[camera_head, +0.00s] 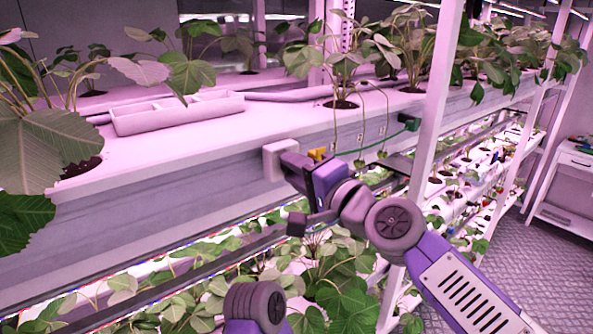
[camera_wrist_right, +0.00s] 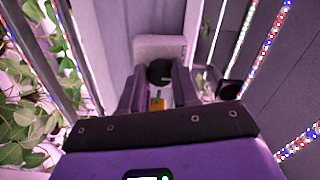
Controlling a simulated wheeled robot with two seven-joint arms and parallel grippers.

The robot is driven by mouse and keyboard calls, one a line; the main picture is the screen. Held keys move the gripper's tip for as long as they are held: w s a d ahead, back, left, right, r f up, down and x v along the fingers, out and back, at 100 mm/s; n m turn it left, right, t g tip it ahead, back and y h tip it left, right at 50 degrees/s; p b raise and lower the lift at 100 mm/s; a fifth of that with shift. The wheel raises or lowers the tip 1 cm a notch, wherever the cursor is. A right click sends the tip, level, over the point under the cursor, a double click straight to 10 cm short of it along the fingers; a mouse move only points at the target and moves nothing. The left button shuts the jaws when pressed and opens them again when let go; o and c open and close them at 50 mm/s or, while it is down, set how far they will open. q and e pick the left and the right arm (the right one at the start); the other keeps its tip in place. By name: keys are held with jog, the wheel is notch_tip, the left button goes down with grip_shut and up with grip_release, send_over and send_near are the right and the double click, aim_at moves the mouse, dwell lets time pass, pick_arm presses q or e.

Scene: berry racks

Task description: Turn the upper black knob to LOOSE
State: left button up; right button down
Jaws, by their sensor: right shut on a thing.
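The upper black knob (camera_wrist_right: 158,72) shows in the right wrist view as a dark round piece in front of a pale box (camera_wrist_right: 160,46). My right gripper (camera_wrist_right: 159,88) has one finger on each side of it and is shut on it. An orange part (camera_wrist_right: 157,103) sits just below the knob, between the fingers. In the head view my right gripper (camera_head: 291,166) is against the pale box on the front face of the upper rack, and the knob is hidden behind it. No LOOSE marking can be read. My left gripper is not in view.
A white rack post (camera_head: 432,125) stands close to my right arm. A green-ended fitting (camera_head: 408,122) is on the rack front. Leafy plants (camera_head: 340,285) fill the lower shelf; a white trough (camera_head: 180,111) lies on the upper shelf.

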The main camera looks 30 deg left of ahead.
jog(key=c, duration=0.8)
grip_release()
jog(key=shift+c, duration=0.2)
jog(key=shift+d, duration=0.1)
jog(key=b+v, duration=0.3)
jog(key=v, duration=0.4)
jog(key=shift+d, duration=0.25)
jog(key=shift+s, duration=0.1)
